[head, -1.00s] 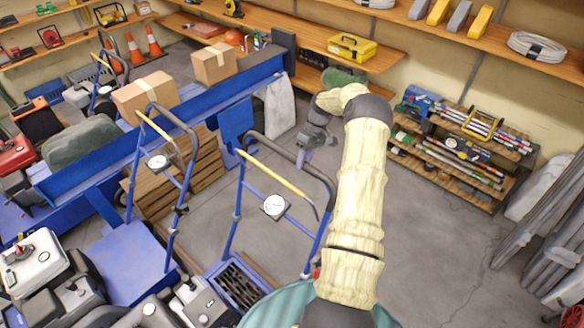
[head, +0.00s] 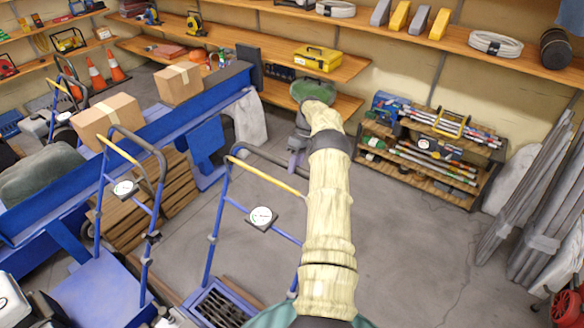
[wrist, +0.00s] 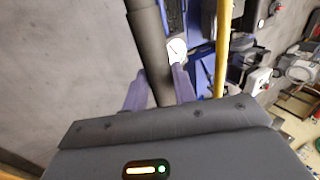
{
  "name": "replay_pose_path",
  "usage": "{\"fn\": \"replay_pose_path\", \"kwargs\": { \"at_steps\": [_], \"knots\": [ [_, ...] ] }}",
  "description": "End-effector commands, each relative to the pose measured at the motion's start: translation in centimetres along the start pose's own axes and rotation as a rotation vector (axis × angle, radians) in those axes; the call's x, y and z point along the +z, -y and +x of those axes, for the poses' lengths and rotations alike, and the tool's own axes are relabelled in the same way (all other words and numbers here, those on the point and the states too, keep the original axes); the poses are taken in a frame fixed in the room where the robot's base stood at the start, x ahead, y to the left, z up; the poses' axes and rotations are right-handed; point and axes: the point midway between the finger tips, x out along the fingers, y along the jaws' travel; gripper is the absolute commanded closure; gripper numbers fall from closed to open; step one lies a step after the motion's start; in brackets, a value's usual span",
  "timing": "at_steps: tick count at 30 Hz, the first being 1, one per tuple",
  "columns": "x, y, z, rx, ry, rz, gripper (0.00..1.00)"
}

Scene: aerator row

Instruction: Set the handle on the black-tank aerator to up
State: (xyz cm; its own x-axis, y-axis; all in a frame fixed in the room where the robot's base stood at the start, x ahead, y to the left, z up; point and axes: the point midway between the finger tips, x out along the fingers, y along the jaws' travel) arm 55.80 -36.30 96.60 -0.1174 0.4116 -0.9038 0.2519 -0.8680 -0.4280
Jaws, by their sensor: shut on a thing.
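The nearer aerator has a blue tube frame (head: 212,225) with a black handle bar (head: 262,154), a yellow lever (head: 268,178) and a round white gauge (head: 262,218). My gripper (head: 296,156) is at the far right part of the handle bar, partly behind my arm. In the wrist view, the two purple fingers of my gripper (wrist: 159,90) are shut around the dark handle bar (wrist: 151,45). The yellow lever (wrist: 222,48) runs beside it, apart from the fingers. My arm hides the frame's right side. I cannot tell this aerator's tank colour.
A second blue-framed aerator (head: 102,200) stands to the left. Behind are a blue beam (head: 165,130) with cardboard boxes (head: 106,120), and a low tool rack (head: 430,160). Grey posts (head: 535,215) lean at the right. The floor (head: 420,255) right of my arm is clear.

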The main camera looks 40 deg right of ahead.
Motion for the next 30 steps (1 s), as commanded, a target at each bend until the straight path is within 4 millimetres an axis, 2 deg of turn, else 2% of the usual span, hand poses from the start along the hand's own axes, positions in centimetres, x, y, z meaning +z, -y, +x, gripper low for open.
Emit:
{"fn": "replay_pose_path", "kwargs": {
  "at_steps": [1, 11, 12, 15, 26, 30],
  "knots": [
    [0.1, 0.0, 0.7, -0.01, 0.008, 0.0, 1.0],
    [0.1, -0.1, 0.7, -0.011, 0.008, 0.001, 1.0],
    [0.1, -0.1, 0.7, -0.011, 0.008, 0.001, 0.69],
    [0.1, 0.0, 0.6, -0.01, 0.007, 0.0, 0.51],
    [-0.2, 0.2, 0.1, -0.003, 0.003, -0.003, 0.51],
    [-0.3, 0.6, -0.9, -0.002, 0.002, -0.004, 0.51]
  ]
}}
